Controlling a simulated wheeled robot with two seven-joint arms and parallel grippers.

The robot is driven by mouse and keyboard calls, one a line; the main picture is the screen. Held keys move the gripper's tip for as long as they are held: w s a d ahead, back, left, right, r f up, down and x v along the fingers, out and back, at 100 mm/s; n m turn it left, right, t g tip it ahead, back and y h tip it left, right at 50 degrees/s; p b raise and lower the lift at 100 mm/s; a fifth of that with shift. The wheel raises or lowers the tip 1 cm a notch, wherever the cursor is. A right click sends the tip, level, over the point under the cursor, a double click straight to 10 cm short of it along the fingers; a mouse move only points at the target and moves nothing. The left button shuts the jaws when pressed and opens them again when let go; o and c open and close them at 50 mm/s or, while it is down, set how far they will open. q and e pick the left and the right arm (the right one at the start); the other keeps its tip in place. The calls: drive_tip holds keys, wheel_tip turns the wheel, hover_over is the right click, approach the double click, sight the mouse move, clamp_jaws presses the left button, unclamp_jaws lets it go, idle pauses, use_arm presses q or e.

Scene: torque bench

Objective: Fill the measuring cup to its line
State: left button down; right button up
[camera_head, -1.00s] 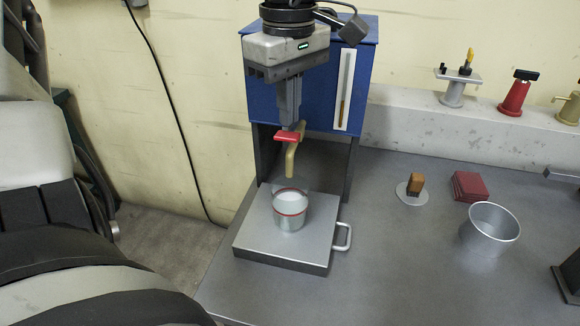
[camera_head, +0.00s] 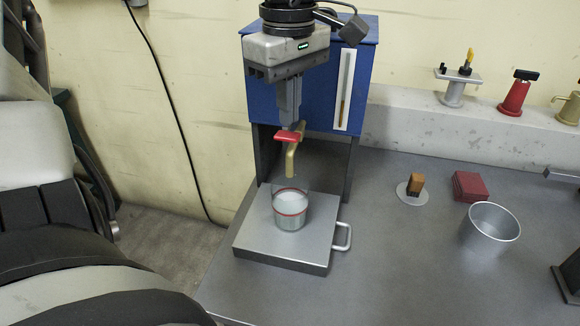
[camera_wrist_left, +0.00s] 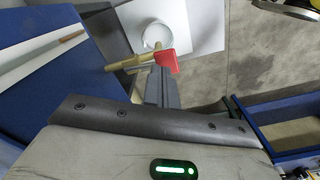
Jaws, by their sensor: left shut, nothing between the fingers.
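The clear measuring cup (camera_head: 291,221) stands upright on the grey platform (camera_head: 262,240) under the brass spout (camera_head: 291,163). A red line rings the cup, and pale contents show inside. I cannot tell exactly how their surface sits against the line. The red tap handle (camera_head: 287,136) is on the spout, below the blue dispenser (camera_head: 325,88). My left gripper (camera_head: 290,124) points down at the handle, shut and empty, its tips right beside or touching it. The wrist view shows the handle (camera_wrist_left: 167,61) by the fingertips and the cup (camera_wrist_left: 157,37) beyond. My right gripper is out of view.
An empty-looking metal cup (camera_head: 490,231), a dark red block (camera_head: 469,186) and a brown block on a round disc (camera_head: 415,186) stand on the bench to the right. The platform has a side handle (camera_head: 343,237). Several fittings line the back ledge (camera_head: 410,121).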

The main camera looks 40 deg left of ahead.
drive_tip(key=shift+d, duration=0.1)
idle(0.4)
use_arm(q)
drive_tip(key=shift+f, duration=0.1)
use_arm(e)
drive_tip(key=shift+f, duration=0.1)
use_arm(q)
drive_tip(key=shift+f+b, duration=0.4)
drive_tip(key=shift+b, duration=0.05)
drive_tip(key=shift+f+b, duration=0.85)
drive_tip(key=shift+f, duration=0.15)
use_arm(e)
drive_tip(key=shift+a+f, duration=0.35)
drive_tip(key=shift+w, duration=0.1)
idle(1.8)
